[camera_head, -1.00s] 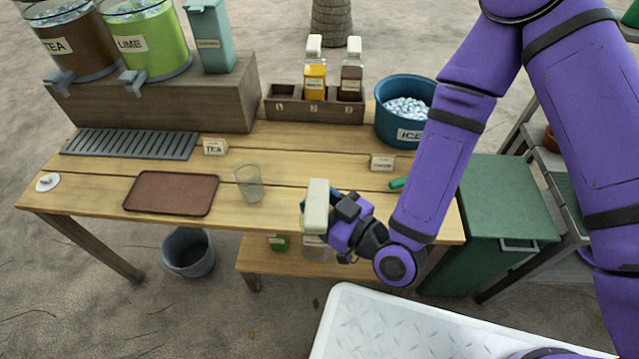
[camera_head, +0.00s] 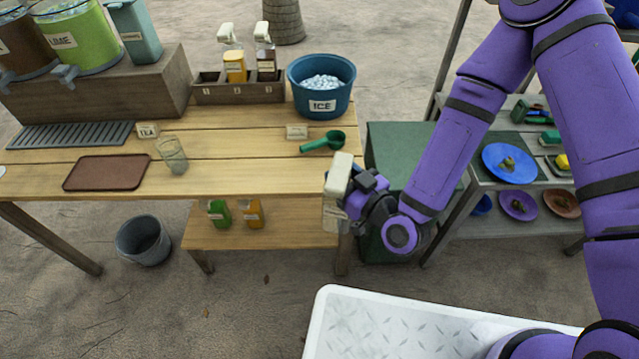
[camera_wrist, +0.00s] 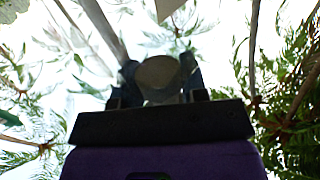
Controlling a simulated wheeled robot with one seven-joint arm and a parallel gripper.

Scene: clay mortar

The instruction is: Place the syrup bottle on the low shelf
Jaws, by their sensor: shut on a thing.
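The syrup bottle (camera_head: 334,215) looks clear, with a tall cream-white top and a pale label. My gripper (camera_head: 348,205) is shut on its side and holds it roughly upright at the table's front right corner. The low shelf (camera_head: 285,230) is a wooden plank under the table, left of the held bottle. A green bottle (camera_head: 218,213) and an orange bottle (camera_head: 252,213) stand on it; their tops are hidden by the tabletop.
The tabletop (camera_head: 230,180) overhangs the shelf's back. On it are a glass (camera_head: 172,155), a brown tray (camera_head: 106,172), a green scoop (camera_head: 324,142), an ice tub (camera_head: 322,85) and a bottle rack (camera_head: 237,92). A green bin (camera_head: 400,150) stands right. The shelf's right part looks bare.

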